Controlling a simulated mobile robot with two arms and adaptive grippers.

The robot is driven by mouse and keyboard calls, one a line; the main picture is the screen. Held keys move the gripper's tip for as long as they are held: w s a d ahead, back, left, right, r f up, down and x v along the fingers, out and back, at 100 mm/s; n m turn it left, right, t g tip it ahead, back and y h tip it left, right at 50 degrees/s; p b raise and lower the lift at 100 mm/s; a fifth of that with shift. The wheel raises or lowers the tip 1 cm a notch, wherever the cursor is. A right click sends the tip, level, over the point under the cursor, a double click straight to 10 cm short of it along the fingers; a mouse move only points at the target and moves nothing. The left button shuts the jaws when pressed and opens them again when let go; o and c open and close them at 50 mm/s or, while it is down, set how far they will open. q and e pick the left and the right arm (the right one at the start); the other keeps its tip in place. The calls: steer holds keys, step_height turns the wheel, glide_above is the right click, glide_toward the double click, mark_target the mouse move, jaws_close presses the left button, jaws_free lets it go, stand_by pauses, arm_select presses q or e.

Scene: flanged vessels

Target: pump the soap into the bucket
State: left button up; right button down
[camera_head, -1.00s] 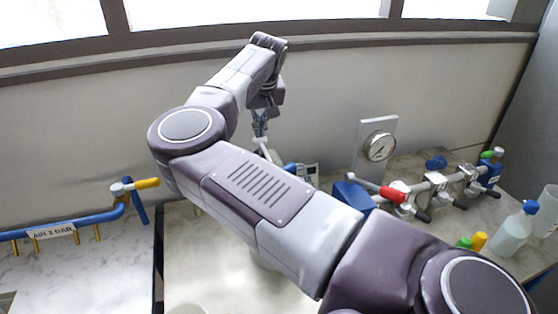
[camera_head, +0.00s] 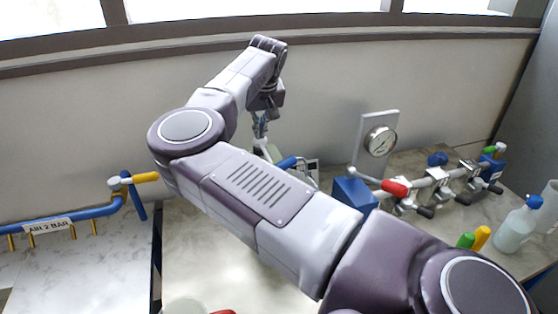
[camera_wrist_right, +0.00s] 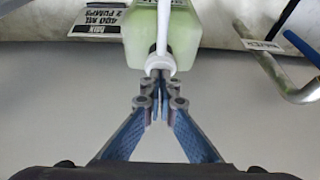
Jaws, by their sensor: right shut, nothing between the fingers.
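The soap bottle (camera_wrist_right: 190,28), pale green with a white pump (camera_wrist_right: 163,45) on top, stands in the wrist view beyond my fingertips. My right gripper (camera_wrist_right: 160,82) is shut and empty, its tips at the pump head; I cannot tell whether they touch it. In the head view my right gripper (camera_head: 260,128) is small and partly hidden, above the bottle (camera_head: 272,153), which my arm mostly covers. A pale round rim (camera_head: 186,306) at the bottom edge may be the bucket; it is mostly cut off. My left gripper is out of view.
A label card (camera_wrist_right: 98,18) reads 400 ML, 2 pumps. A blue-capped bottle (camera_head: 516,228) is at far right. A blue air pipe (camera_head: 75,222) runs along the left bench.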

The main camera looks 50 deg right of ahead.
steer(key=shift+r+p, duration=1)
steer(key=shift+r, duration=0.85)
step_height(320, 180, up, 6)
steer(key=p, duration=0.3)
steer(key=shift+p, duration=0.4)
